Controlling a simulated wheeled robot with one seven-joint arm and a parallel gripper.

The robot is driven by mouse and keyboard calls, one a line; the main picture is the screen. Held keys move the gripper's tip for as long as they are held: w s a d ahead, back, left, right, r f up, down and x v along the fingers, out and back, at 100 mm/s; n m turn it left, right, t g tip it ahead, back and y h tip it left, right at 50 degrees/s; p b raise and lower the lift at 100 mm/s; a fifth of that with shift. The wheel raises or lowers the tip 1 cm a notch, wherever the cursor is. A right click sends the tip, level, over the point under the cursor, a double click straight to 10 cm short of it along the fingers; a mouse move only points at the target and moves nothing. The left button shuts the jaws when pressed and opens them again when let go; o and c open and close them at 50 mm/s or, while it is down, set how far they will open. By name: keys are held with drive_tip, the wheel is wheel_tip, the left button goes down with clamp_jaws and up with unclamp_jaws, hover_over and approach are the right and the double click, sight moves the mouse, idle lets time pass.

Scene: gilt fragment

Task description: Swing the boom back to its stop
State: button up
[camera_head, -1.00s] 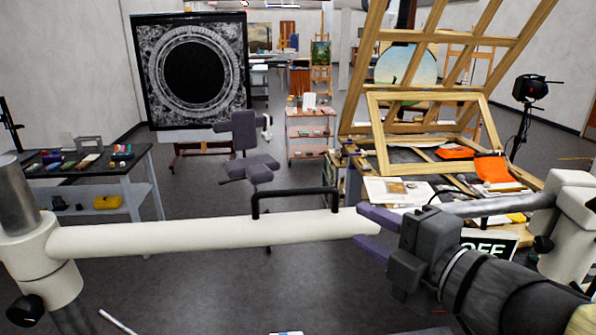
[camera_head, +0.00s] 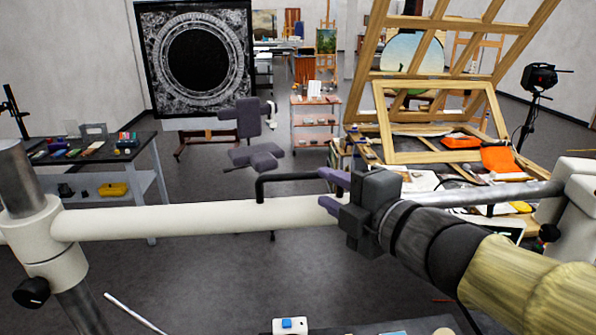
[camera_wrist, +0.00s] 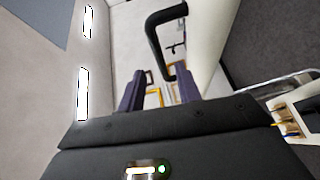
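The boom (camera_head: 160,222) is a thick white tube running across the front of the head view, joined at the left to a clamp on a metal post (camera_head: 20,190). A black U-shaped handle (camera_head: 285,177) stands on it; it also shows in the wrist view (camera_wrist: 153,35). A thinner steel tube (camera_head: 490,193) continues right of my gripper to a white block. My gripper (camera_head: 328,190) is at the handle's right end, its purple fingers apart. In the wrist view the fingers (camera_wrist: 160,88) are spread, with the handle's lower part just ahead of the gap. Contact cannot be told.
A side table (camera_head: 95,150) with art supplies stands at the left. A worktable with wooden frames (camera_head: 435,120) fills the right. Open floor (camera_head: 200,285) lies below the boom.

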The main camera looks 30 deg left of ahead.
sight(308, 178)
drive_tip(key=p+x, duration=0.2)
drive_tip(key=x, duration=0.7)
drive_tip(key=shift+a, duration=0.1)
clamp_jaws()
